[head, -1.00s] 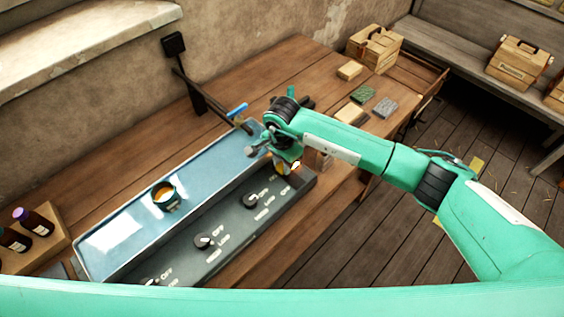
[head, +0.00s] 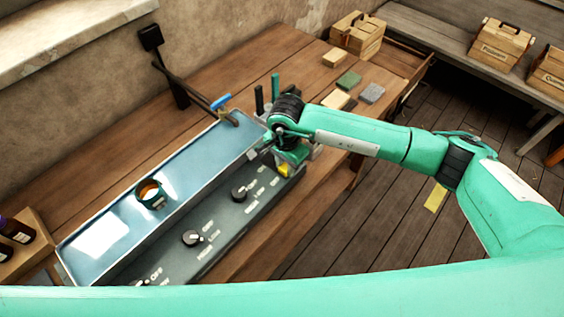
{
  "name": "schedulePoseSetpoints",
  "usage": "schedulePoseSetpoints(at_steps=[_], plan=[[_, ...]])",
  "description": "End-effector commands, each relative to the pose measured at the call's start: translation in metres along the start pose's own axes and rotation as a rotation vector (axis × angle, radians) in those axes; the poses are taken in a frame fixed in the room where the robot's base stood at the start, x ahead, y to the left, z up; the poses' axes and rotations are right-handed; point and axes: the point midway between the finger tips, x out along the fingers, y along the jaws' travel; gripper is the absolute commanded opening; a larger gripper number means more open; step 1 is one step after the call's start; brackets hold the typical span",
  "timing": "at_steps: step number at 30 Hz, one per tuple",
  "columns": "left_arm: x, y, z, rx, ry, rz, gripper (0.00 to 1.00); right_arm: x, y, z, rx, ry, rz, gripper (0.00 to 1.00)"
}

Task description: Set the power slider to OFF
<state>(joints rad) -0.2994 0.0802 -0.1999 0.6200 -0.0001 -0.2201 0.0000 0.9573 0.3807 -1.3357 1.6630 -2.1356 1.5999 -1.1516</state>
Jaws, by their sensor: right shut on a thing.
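The dark grey control panel (head: 222,228) runs along the front of the blue tray, with several round knobs and white lettering. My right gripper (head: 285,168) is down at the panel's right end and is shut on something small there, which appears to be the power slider. The gripper and wrist hide most of the slider, so I cannot read its position. A small yellow patch shows at the fingers; I cannot tell what it belongs to. My left gripper is not in view.
Dark bottles (head: 16,230) stand at left. A wooden box (head: 357,35) and several blocks lie at the table's back right.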

Motion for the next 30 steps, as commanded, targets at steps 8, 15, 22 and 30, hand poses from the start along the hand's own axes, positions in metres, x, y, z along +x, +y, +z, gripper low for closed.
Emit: schedulePoseSetpoints(at_steps=[8, 15, 22, 30], plan=[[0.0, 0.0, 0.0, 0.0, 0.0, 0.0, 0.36, 0.001, 0.002, 0.0, 0.0, 0.0, 0.006, 0.49], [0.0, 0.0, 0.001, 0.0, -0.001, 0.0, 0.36, 0.001, 0.001, 0.0, 0.0, 0.0, 0.004, 0.49], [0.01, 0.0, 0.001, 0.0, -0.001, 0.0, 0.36, -0.02, 0.0, -0.001, -0.001, 0.002, -0.001, 0.49], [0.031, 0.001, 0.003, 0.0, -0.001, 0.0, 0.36, -0.08, 0.001, -0.001, -0.002, 0.004, -0.001, 0.49]])
